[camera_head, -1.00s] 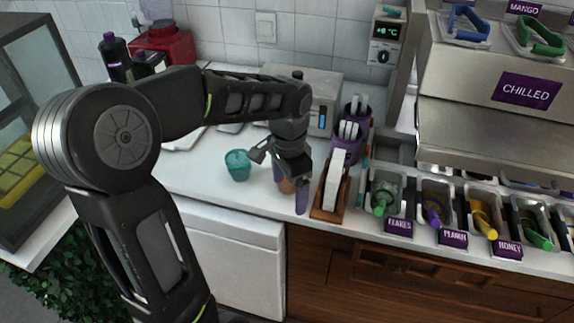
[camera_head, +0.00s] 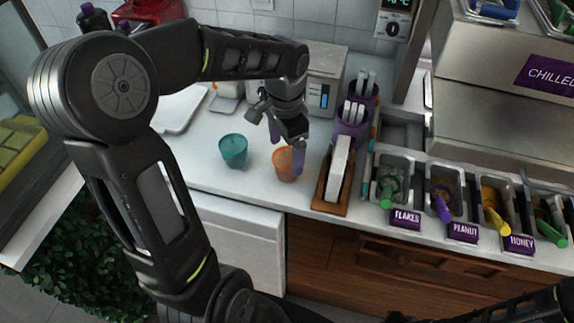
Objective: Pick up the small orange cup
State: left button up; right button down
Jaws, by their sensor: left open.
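The small orange cup (camera_head: 284,166) stands upright on the white counter, left of the wooden holder. My left gripper (camera_head: 286,150) is over the cup, pointing down, with its fingers apart. One purple-tipped finger overlaps the cup's right side in the picture; I cannot tell whether it touches. The cup's upper rim is partly hidden by the gripper. My right gripper is not in view; only a dark part of an arm shows at the lower right.
A teal cup (camera_head: 233,150) stands just left of the orange cup. A wooden holder (camera_head: 328,200) with a white stack is close on the right, with purple containers (camera_head: 352,122) behind. Topping bins (camera_head: 440,190) line the right. The counter's front edge is near the cup.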

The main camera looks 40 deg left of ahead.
aim_at(287, 166)
pick_arm(q)
jog(key=shift+f, duration=0.6)
jog(key=shift+w+f+p, duration=0.15)
jog(key=shift+f+p, duration=0.4)
jog(key=shift+f, duration=2.1)
jog(key=shift+c, duration=0.2)
jog(key=c, duration=1.3)
